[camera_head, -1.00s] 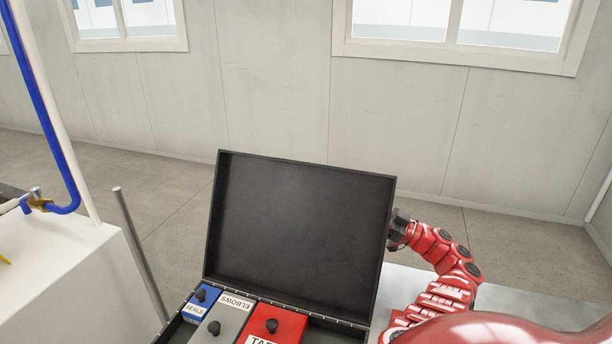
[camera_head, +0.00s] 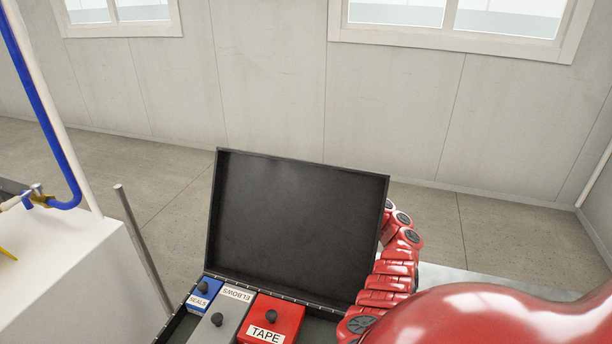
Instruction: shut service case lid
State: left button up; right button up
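The black service case (camera_head: 178,327) is open in the lower middle of the head view. Its lid (camera_head: 296,225) stands up, leaning back a little from the hinge line. Inside the case are a blue box labelled SEALS (camera_head: 202,298), a grey box labelled ELBOWS (camera_head: 222,318) and a red box labelled TAPE (camera_head: 272,318), each with a black knob. My red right arm reaches up along the lid's right edge. Its far end goes behind the lid, so the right gripper is hidden. My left gripper is not in view.
A pale grey surface (camera_head: 462,281) lies right of the case, partly behind my arm. At left stand a white block (camera_head: 62,262) with a blue pipe (camera_head: 52,125) and a grey metal post (camera_head: 142,245). Open floor lies behind the lid.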

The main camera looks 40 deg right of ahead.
grip_shut()
dwell(1.4)
